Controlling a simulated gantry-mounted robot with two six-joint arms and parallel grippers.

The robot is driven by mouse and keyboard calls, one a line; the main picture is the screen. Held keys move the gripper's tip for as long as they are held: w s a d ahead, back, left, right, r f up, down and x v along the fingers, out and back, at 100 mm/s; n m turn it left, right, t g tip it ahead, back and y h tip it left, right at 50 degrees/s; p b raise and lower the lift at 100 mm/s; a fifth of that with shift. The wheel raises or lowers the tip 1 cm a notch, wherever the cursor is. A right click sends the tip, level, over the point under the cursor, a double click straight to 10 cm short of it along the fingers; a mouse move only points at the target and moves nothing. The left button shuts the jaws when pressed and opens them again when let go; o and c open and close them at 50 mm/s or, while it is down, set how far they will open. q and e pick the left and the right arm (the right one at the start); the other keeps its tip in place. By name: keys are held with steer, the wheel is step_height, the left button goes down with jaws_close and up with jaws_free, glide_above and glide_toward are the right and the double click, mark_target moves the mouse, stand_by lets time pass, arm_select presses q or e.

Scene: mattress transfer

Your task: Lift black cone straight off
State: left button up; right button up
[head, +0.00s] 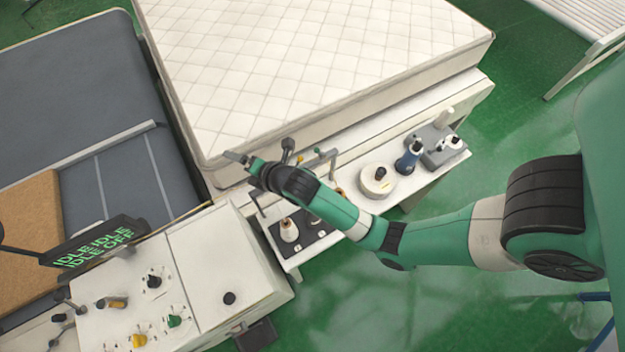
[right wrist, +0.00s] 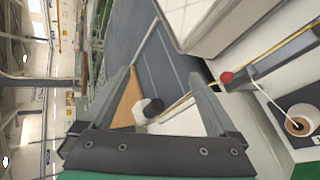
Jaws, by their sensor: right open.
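I cannot pick out a black cone for certain. A white cone with a brown top (head: 289,230) stands upright on a black plate on the white side shelf. A dark blue cone-like item (head: 408,158) stands farther right on the shelf. My right gripper (head: 243,160) is at the mattress's near corner, left of and beyond these items. In the right wrist view it is open, with nothing held between its fingers (right wrist: 158,78). My forearm hides part of the shelf. My left gripper is out of view.
The quilted white mattress (head: 310,70) lies beyond the shelf. A white round base with a black knob (head: 378,190) and a grey block (head: 440,150) stand on the shelf. A control console (head: 150,300) is at lower left. Green floor (head: 400,310) lies below the arm.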

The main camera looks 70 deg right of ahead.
steer(key=s+d+f+n+g, duration=0.1)
steer(key=s+f+n+g, duration=0.5)
steer(key=s+f, duration=0.9)
steer(key=n+g+b, duration=0.1)
steer(key=n+b, duration=0.2)
steer(key=n, duration=0.2)
glide_above(317, 219)
step_height(317, 219, down, 11)
steer(key=shift+w+d+f+m, duration=0.15)
steer(key=shift+w+d+f, duration=0.15)
steer(key=shift+f, duration=0.25)
steer(key=shift+w+d+f+m, duration=0.15)
steer(key=shift+w+d+f, duration=0.1)
steer(key=shift+f, duration=0.25)
steer(key=b+x, duration=0.2)
steer(key=x, duration=0.4)
steer(key=shift+s+a+f+b, duration=0.1)
steer(key=shift+f+b, duration=0.05)
steer(key=shift+b, duration=0.15)
jaws_close()
